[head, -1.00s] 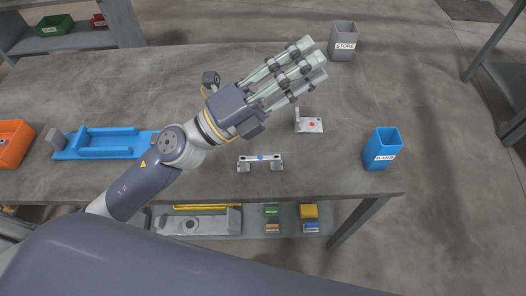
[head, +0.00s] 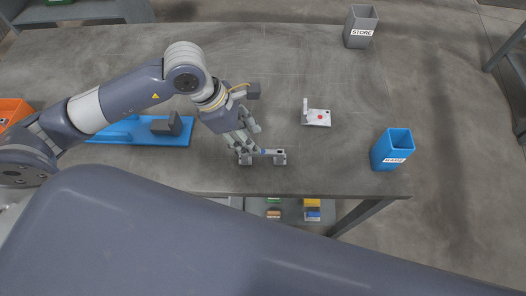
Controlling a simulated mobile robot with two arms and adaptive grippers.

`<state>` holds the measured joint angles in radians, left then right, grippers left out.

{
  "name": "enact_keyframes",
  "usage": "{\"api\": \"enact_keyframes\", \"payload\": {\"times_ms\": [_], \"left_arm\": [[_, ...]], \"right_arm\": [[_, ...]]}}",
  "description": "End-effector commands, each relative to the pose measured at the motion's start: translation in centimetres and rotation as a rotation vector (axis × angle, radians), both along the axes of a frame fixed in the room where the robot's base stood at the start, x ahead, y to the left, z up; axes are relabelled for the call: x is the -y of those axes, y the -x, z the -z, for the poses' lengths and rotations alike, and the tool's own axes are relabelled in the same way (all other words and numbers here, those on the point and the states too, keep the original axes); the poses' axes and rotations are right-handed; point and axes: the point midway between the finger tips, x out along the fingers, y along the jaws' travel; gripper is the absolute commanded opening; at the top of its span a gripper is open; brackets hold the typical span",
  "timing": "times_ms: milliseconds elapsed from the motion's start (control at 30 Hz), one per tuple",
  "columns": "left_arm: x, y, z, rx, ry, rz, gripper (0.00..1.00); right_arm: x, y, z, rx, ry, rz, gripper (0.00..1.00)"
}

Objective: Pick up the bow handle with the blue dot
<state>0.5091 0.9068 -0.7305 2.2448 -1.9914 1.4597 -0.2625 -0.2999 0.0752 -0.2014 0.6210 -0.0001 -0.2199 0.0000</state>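The bow handle (head: 279,157) is a small silver bar on two feet, lying on the grey table near its front edge. My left gripper (head: 246,153) is pointed down over its left end, and the fingers hide that end and most of the blue dot. The fingertips are at or very near the handle; I cannot tell whether they grip it. The handle appears to rest on the table. My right gripper is not in view.
A silver bracket with a red dot (head: 318,117) stands behind and right of the handle. A blue bin (head: 391,149) is at the right, a grey STORE bin (head: 360,27) at the back. A blue fixture (head: 150,135) and orange bin (head: 13,110) are left.

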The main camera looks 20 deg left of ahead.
Motion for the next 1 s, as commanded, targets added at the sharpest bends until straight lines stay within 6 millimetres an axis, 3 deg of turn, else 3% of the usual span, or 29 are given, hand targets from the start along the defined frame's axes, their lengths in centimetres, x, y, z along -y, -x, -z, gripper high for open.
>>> {"api": "enact_keyframes", "payload": {"times_ms": [367,600,900,1000], "left_arm": [[1.5,-0.5,3.4,-0.005,0.004,-0.002,0.38],[2.6,-1.0,6.6,-0.003,0.006,0.0,0.38],[2.7,-1.1,7.2,0.0,0.004,-0.001,0.38],[2.7,-1.2,7.2,0.0,0.004,-0.001,0.16]], "right_arm": [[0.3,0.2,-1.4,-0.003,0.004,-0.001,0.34],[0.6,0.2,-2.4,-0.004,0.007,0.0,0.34],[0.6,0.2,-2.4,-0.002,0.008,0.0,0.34],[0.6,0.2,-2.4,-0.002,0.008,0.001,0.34]]}}
